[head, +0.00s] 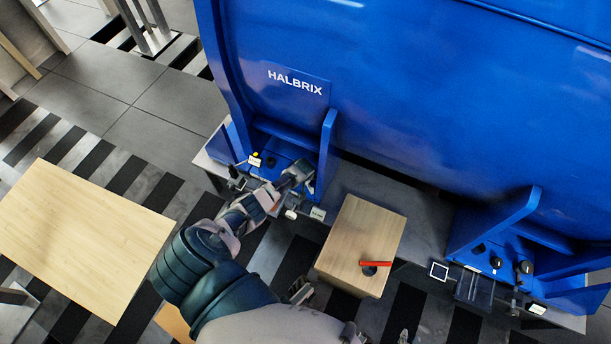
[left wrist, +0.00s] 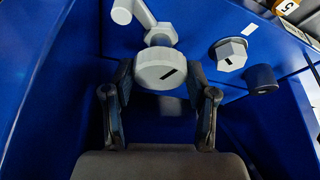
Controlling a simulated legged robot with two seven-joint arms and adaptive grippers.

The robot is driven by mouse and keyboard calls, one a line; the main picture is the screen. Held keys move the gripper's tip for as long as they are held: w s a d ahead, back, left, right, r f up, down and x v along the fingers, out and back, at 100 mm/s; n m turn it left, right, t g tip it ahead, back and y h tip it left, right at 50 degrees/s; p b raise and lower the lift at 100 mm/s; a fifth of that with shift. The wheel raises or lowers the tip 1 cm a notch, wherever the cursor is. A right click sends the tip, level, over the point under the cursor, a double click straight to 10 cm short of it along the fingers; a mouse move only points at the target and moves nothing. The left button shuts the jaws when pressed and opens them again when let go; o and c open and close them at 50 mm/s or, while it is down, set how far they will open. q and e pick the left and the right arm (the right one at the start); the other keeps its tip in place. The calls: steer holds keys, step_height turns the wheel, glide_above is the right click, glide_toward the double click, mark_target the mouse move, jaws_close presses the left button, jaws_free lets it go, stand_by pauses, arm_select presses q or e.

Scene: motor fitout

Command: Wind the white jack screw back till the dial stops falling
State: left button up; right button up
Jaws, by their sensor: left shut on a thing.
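In the left wrist view my left gripper (left wrist: 158,88) has a finger on each side of the white jack screw's round head (left wrist: 155,76), which has a dark mark, and is shut on it. In the head view my left gripper (head: 298,174) reaches into the left foot of the blue motor (head: 400,100), and my wrist hides the screw. Small dark grey parts at the bottom edge look like tips of my right gripper (head: 376,336); its opening is unclear. I cannot make out a dial face in either view.
A white hex head (left wrist: 230,54) and a dark round bolt (left wrist: 262,79) sit right of the screw, close to the blue walls. A wooden block (head: 352,235) with a red bar (head: 375,264) stands between the motor feet. A wooden tabletop (head: 80,235) lies left.

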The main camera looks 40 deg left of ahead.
arm_select(q)
steer(key=shift+w+a+r, duration=0.15)
steer(key=shift+w+r, duration=0.2)
steer(key=o, duration=1.2)
steer(key=shift+c, duration=0.2)
steer(key=shift+s+f, duration=0.15)
steer(key=shift+s, duration=0.05)
step_height(320, 180, up, 10)
steer(key=shift+f, duration=0.15)
